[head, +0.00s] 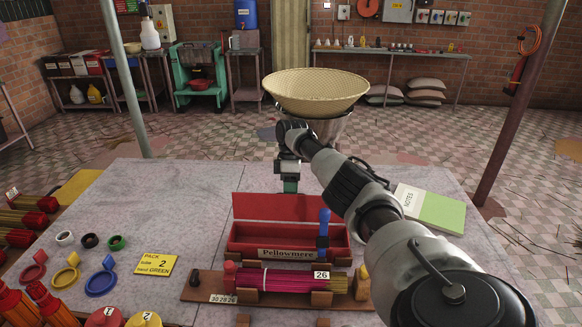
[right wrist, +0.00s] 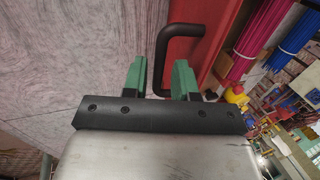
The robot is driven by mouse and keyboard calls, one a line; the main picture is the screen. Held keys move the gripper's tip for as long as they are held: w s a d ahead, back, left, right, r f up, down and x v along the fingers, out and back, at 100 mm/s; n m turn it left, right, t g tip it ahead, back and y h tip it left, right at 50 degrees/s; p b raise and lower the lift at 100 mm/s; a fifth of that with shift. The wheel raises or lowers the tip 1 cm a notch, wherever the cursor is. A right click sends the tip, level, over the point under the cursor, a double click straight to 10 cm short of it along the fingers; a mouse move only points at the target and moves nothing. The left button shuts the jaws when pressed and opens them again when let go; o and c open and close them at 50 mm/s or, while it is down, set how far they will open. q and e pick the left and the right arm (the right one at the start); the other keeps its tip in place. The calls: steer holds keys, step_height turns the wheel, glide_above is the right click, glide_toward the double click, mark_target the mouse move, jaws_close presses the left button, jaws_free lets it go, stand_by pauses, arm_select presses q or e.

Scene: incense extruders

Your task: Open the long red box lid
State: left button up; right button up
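The long red box (head: 342,251), labelled "Pellowmere", lies on the grey table with its inside showing. Its red lid (head: 270,207) stands raised along the back edge. My right gripper (head: 290,184) is just behind the lid, with its green fingers pointing down. In the right wrist view, a black bent handle (right wrist: 181,31) is beside the red lid face (right wrist: 222,50). One leg of the handle is between the parted fingers of my right gripper (right wrist: 160,78); small gaps show, and I see no firm grip. My left gripper is not in view.
An upright blue piece (head: 323,222) stands at the box's front right. Before the box, a wooden rack (head: 200,287) holds magenta sticks (head: 290,280). A green-white notebook (head: 430,208) lies right, a yellow card (head: 155,264) left. A woven bowl (head: 315,88) stands behind the table.

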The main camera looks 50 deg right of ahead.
steer(key=shift+o, duration=0.6)
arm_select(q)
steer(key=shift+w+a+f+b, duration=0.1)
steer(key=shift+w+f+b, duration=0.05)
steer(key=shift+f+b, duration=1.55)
arm_select(e)
steer(key=v, duration=0.7)
steer(key=shift+r, duration=0.2)
steer(key=shift+w, duration=0.1)
